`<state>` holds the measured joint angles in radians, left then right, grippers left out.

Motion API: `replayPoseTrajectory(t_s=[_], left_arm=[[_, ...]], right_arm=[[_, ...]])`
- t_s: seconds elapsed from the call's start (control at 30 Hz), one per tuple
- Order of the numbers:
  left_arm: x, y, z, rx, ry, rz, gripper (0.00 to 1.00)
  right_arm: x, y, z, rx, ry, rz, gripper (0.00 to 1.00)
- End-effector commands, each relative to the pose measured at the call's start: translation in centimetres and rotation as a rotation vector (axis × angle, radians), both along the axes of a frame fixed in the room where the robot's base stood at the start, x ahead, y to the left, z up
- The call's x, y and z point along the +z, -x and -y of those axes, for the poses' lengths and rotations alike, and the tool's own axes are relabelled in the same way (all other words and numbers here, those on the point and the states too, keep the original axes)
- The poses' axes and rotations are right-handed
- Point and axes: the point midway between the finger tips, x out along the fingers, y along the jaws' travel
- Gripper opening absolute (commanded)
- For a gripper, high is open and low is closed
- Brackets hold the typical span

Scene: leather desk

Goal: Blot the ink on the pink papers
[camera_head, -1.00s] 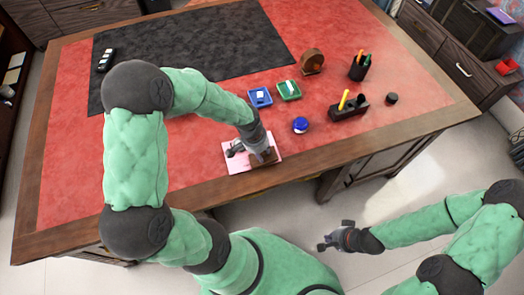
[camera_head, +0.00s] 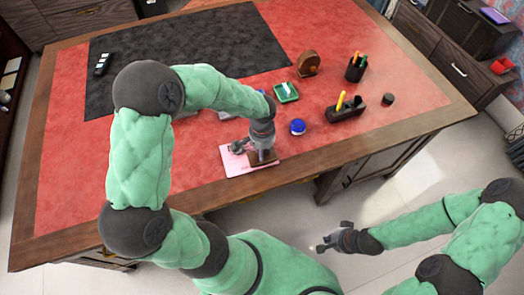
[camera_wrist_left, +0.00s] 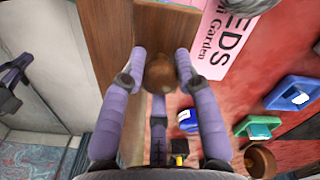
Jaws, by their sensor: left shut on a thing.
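The pink paper (camera_head: 238,163) lies near the desk's front edge. It also shows in the left wrist view (camera_wrist_left: 226,45), with dark printed lettering. A brown wooden blotter (camera_head: 265,160) is over the paper's right part; I cannot tell whether it touches. My left gripper (camera_head: 256,150) is shut on the blotter's round knob (camera_wrist_left: 160,74), which shows between the fingers in the wrist view. Wet ink cannot be made out, and the gripper hides part of the paper. My right gripper (camera_head: 329,242) appears open and empty, off the desk, above the floor.
A green tray (camera_head: 286,92) and a partly hidden blue tray (camera_head: 226,116) lie behind the paper. A blue-lidded jar (camera_head: 298,127), black pen holder (camera_head: 346,110), pen cup (camera_head: 356,69) and brown wooden round object (camera_head: 309,63) stand to the right. The desk's right front is clear.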

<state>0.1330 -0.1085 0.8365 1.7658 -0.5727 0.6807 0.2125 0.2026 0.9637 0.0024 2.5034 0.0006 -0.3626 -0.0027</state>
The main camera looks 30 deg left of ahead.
Motion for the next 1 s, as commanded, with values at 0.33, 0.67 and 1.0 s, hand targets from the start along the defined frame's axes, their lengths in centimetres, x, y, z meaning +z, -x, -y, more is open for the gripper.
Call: replayPoseTrajectory(t_s=[0.33,0.67,1.0], left_arm=[[2.7,0.0,0.0,0.000,0.000,0.001,0.06],[4.9,0.0,0.0,0.000,0.000,0.000,0.06],[5.7,0.0,0.0,0.000,0.000,0.000,0.06]], right_arm=[[2.0,0.0,0.0,0.000,0.000,0.000,0.00],[3.7,0.0,0.0,0.000,0.000,0.000,0.00],[4.3,0.0,0.0,0.000,0.000,0.000,0.00]])
